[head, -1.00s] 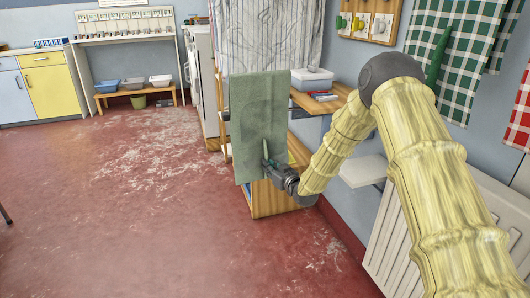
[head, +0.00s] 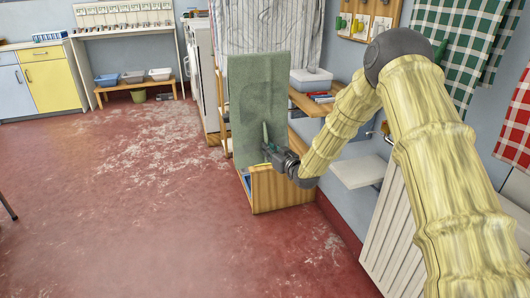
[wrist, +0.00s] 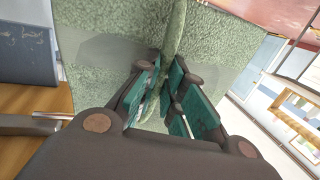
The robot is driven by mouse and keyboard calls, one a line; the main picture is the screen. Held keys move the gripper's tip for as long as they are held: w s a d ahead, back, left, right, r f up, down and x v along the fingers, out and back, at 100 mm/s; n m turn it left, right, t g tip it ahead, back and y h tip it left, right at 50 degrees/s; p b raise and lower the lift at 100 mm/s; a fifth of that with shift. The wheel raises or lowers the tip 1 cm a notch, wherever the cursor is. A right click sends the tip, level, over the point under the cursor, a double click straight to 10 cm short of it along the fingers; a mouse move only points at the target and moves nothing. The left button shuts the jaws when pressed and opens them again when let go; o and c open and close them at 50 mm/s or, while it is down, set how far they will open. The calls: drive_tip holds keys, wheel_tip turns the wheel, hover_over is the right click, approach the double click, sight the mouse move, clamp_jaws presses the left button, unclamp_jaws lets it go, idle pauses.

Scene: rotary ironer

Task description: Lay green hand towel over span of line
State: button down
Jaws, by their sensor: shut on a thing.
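In the wrist view the towel (wrist: 105,35) fills the upper middle, with a raised fold pinched between the green finger pads of my gripper (wrist: 168,85). I cannot make out the line in either view; the towel may hide part of it.
A striped cloth (head: 265,25) hangs behind the towel. A wooden box (head: 285,190) stands below my gripper. A white radiator (head: 385,220) is at right. The red floor (head: 130,220) at left is clear.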

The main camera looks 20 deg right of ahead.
drive_tip(key=p, duration=1.4)
approach(261, 89)
drive_tip(key=shift+x, duration=2.2)
drive_tip(key=shift+d, duration=0.1)
drive_tip(key=s, duration=0.8)
drive_tip(key=shift+d+p, duration=0.2)
drive_tip(key=shift+p, duration=0.2)
